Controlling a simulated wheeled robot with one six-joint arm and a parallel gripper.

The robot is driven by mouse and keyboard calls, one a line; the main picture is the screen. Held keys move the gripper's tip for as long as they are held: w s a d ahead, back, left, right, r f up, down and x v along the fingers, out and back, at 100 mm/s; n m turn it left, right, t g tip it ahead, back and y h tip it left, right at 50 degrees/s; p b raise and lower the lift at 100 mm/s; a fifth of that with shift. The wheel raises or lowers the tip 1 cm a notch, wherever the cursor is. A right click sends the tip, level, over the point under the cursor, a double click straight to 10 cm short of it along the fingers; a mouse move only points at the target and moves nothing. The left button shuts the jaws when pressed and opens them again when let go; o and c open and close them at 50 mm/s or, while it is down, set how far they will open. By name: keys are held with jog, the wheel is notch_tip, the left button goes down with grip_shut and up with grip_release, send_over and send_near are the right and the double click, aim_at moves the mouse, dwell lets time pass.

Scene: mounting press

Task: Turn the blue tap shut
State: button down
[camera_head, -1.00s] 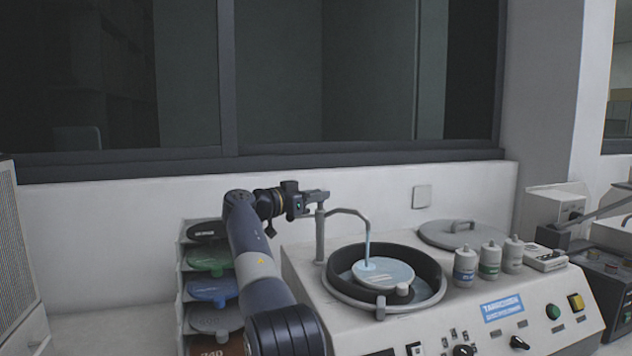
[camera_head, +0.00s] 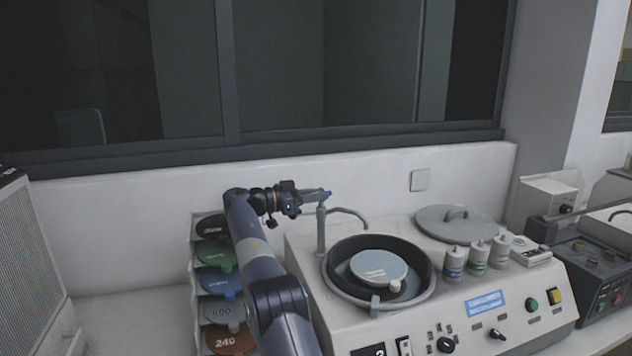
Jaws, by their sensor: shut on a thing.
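The blue tap (camera_head: 327,193) shows as a small blue lever on top of an upright grey post at the back left of the machine. My gripper (camera_head: 313,196) is shut on this lever from the left, and its fingers hide part of it. The thin curved spout (camera_head: 352,212) leads right from the post over the round basin. No water shows under the spout. The pale disc (camera_head: 378,266) lies flat in the basin.
The basin's dark rim (camera_head: 420,262) is below and right of my gripper. Several bottles (camera_head: 477,257) and a round grey lid (camera_head: 458,222) stand further right. A rack of coloured discs (camera_head: 214,254) is left of my arm. The white wall is close behind.

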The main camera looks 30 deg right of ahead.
jog(key=shift+f+g+p, duration=0.2)
jog(key=shift+g+p, duration=0.3)
jog(key=shift+p, duration=0.25)
jog(key=c, duration=1.5)
grip_release()
jog(key=shift+r, duration=0.1)
jog(key=t+b, duration=0.1)
jog(key=b, duration=0.1)
jog(key=shift+f+b, duration=0.25)
jog(key=shift+b, duration=0.15)
jog(key=n+t+b, duration=0.1)
jog(key=t+b, duration=0.1)
jog(key=b, duration=0.5)
jog(key=n+t+b, duration=0.1)
jog(key=t+b, duration=0.1)
jog(key=b, duration=0.2)
jog(key=n+t+b, duration=0.2)
jog(key=b, duration=0.3)
jog(key=shift+s, duration=0.3)
jog(key=shift+t+b, duration=0.4)
jog(key=shift+b, duration=0.15)
